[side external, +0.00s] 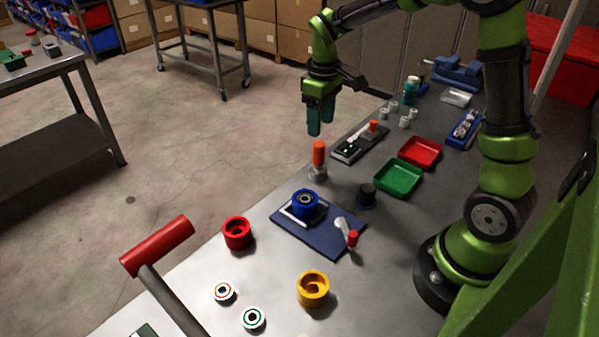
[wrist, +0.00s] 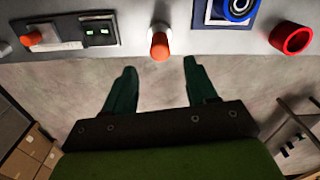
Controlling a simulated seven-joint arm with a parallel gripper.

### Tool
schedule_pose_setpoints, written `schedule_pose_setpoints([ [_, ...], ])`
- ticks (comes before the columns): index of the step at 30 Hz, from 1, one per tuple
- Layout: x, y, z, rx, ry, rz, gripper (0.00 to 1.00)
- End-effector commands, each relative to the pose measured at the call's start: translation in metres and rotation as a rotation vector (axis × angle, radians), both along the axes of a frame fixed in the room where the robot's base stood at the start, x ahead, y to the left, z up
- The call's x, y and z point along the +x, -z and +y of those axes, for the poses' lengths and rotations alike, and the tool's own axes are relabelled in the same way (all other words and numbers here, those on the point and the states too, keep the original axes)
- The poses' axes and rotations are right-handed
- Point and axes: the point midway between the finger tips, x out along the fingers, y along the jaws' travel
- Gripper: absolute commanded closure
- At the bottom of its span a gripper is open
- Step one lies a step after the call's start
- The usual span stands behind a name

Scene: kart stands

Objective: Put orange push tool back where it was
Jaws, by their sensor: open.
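The orange push tool (side external: 319,153) stands upright on the bench near its left edge, with an orange handle above a grey metal lower part. In the wrist view the orange push tool (wrist: 159,45) shows beyond and between my fingertips. My gripper (side external: 321,122) is above and apart from the tool, with its teal fingers pointing down. In the wrist view my gripper (wrist: 160,66) is open, with nothing between its fingers.
A black device (side external: 351,150) with an orange-handled piece stands behind the tool. A blue mat (side external: 334,240) carries a blue ring part (side external: 304,203). Green (side external: 399,180) and red (side external: 420,152) trays stand to the right. A red cup (side external: 237,233) is nearer the camera.

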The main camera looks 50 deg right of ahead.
Motion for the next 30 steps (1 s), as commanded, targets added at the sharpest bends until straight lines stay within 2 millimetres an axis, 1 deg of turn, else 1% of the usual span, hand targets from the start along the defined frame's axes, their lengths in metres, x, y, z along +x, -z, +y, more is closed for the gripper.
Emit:
schedule_pose_setpoints([
  [1, 0.000, -0.007, 0.000, -0.001, 0.000, -0.002, 0.43],
  [5, -0.001, -0.018, 0.001, 0.000, 0.001, -0.005, 0.43],
  [8, -0.008, -0.030, 0.008, 0.007, 0.023, -0.037, 0.43],
  [11, -0.025, -0.051, 0.023, 0.026, 0.077, -0.112, 0.43],
  [14, -0.052, -0.074, 0.044, 0.066, 0.159, -0.216, 0.43],
  [15, -0.064, -0.081, 0.052, 0.086, 0.195, -0.259, 0.43],
  [18, -0.095, -0.094, 0.071, 0.147, 0.283, -0.361, 0.43],
  [21, -0.121, -0.100, 0.086, 0.212, 0.361, -0.445, 0.43],
  [24, -0.140, -0.100, 0.095, 0.269, 0.423, -0.504, 0.43],
  [27, -0.152, -0.099, 0.100, 0.310, 0.465, -0.541, 0.43],
  [30, -0.157, -0.098, 0.103, 0.330, 0.486, -0.558, 0.43],
])
